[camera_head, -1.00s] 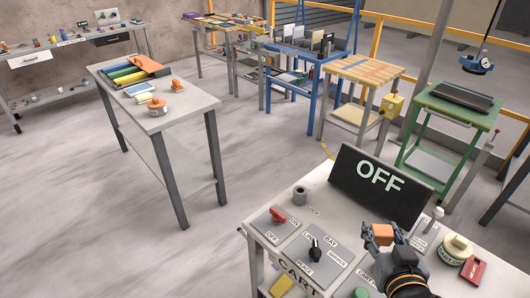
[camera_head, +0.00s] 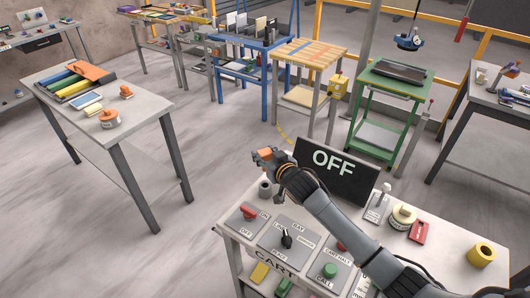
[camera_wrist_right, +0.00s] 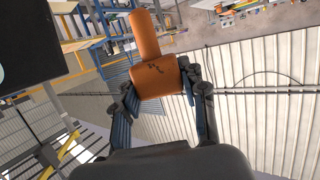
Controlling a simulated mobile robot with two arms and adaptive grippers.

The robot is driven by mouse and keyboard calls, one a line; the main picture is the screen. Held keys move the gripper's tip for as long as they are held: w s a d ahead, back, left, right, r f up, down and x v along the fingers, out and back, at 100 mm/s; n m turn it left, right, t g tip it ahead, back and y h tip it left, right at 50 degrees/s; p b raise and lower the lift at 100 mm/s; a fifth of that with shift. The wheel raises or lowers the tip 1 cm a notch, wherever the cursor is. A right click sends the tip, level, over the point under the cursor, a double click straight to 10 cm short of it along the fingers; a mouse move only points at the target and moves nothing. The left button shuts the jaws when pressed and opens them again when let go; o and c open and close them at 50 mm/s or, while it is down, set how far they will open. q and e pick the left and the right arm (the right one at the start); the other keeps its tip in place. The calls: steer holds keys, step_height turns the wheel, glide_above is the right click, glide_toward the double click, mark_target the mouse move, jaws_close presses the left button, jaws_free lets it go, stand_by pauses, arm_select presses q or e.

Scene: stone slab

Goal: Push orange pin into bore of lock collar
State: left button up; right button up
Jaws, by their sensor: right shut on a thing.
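My right gripper (camera_head: 264,158) is shut on the orange pin (camera_head: 264,153), above the back left corner of the cart top, left of the OFF panel. In the right wrist view the pin (camera_wrist_right: 157,80) has its wide part between both fingers, and its narrower shaft extends away from the gripper. A short grey collar (camera_head: 265,189), apparently the lock collar, stands upright on the cart top, just below the gripper in the head view. The pin and collar appear apart; their exact alignment cannot be told. My left gripper is not in view.
The black OFF panel (camera_head: 337,170) stands close to the right of my gripper. The cart top (camera_head: 235,229) carries a red switch (camera_head: 248,211), a black knob (camera_head: 287,238) and a green button (camera_head: 330,270). A yellow ring (camera_head: 481,253) lies at the right.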

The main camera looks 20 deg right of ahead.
steer(key=shift+r, duration=0.15)
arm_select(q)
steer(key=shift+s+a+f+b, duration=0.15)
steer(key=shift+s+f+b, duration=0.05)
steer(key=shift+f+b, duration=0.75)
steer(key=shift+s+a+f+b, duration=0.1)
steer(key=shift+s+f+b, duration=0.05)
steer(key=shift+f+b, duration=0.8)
arm_select(e)
steer(key=shift+f, duration=3)
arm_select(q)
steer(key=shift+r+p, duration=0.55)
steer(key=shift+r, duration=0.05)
arm_select(e)
steer(key=shift+s, duration=0.1)
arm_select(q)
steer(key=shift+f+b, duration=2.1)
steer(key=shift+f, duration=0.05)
arm_select(e)
steer(key=shift+f, duration=2.9)
steer(key=o, duration=1.4)
steer(key=shift+r, duration=0.1)
step_height(320, 180, up, 10)
